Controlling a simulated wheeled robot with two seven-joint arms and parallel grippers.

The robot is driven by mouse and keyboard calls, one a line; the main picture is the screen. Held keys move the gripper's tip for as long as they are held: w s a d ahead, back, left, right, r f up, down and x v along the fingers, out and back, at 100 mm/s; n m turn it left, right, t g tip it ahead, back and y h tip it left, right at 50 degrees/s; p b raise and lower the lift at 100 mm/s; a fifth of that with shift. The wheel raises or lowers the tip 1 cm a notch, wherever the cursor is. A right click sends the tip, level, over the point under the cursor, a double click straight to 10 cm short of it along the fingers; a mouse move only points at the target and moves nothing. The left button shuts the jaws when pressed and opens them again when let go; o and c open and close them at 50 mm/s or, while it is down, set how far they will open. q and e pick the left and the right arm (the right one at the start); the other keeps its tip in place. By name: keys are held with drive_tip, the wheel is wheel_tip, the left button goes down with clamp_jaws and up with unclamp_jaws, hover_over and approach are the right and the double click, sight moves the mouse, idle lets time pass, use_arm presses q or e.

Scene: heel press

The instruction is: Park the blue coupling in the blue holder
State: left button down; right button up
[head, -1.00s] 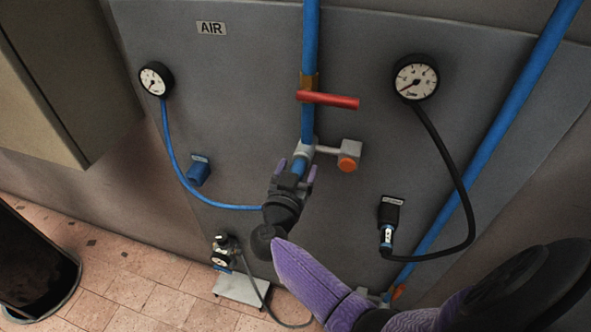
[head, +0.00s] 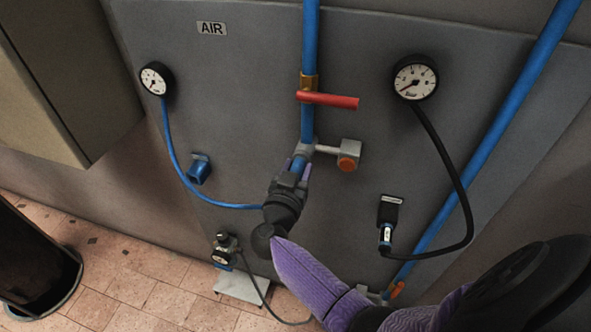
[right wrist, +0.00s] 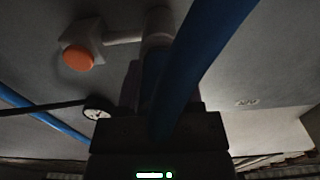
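The blue coupling (head: 299,163) is at the lower end of the grey outlet fitting (head: 306,148) under the blue pipe, and looks joined to it. My right gripper (head: 297,168) is at the coupling from below, its purple-tipped fingers shut against both sides. In the right wrist view the coupling (right wrist: 153,75) is partly hidden by the blue hose (right wrist: 197,55). That hose runs from the left gauge (head: 153,78) to behind my gripper. The blue holder (head: 199,170) is on the panel to the left and holds nothing. My left gripper is not in view.
A red lever (head: 328,100) and an orange knob (head: 348,163) stick out close to the outlet. A black hose (head: 455,180) runs from the right gauge (head: 415,78) to a black holder (head: 389,212). A small regulator (head: 226,252) stands low left. The panel between outlet and blue holder is clear.

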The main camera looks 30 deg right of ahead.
clamp_jaws()
drive_tip(key=shift+s+a, duration=0.1)
drive_tip(key=shift+a, duration=0.05)
drive_tip(key=shift+s+a+p, duration=0.25)
drive_tip(key=shift+s+p, duration=0.05)
drive_tip(key=shift+p, duration=0.15)
drive_tip(key=shift+s+a, duration=0.3)
drive_tip(key=shift+a, duration=0.1)
drive_tip(key=shift+p+v, duration=0.7)
drive_tip(key=shift+v, duration=0.15)
drive_tip(key=shift+p+v, duration=0.4)
drive_tip(key=shift+v, duration=0.65)
